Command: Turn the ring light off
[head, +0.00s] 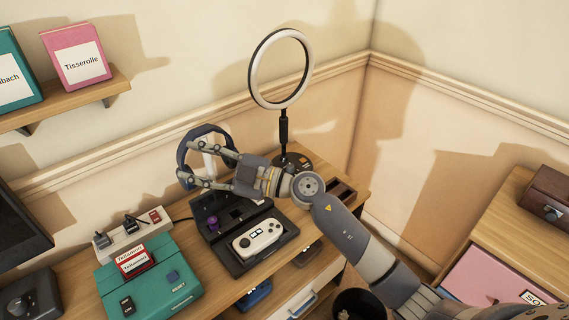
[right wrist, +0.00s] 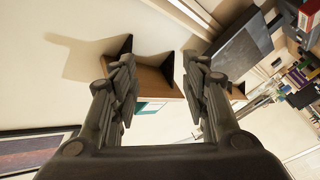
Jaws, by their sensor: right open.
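The ring light (head: 281,69) stands upright at the back of the desk, near the wall corner. Its ring is white with a black rim, on a black pole (head: 284,128) and a dark round base (head: 293,161) with small markings. My right gripper (head: 193,180) is open and empty, in front of and left of the base, above the desk. My right wrist and forearm cross just in front of the base and partly cover it. The ring light does not show in the right wrist view, where the open fingers (right wrist: 158,90) show. My left gripper is not in view.
A dark open case with a white controller (head: 258,240) lies below my right arm. Headphones on a stand (head: 200,135) are behind the gripper. A teal console (head: 150,285) and a power strip (head: 132,233) are on the left. A shelf (head: 65,99) is on the wall.

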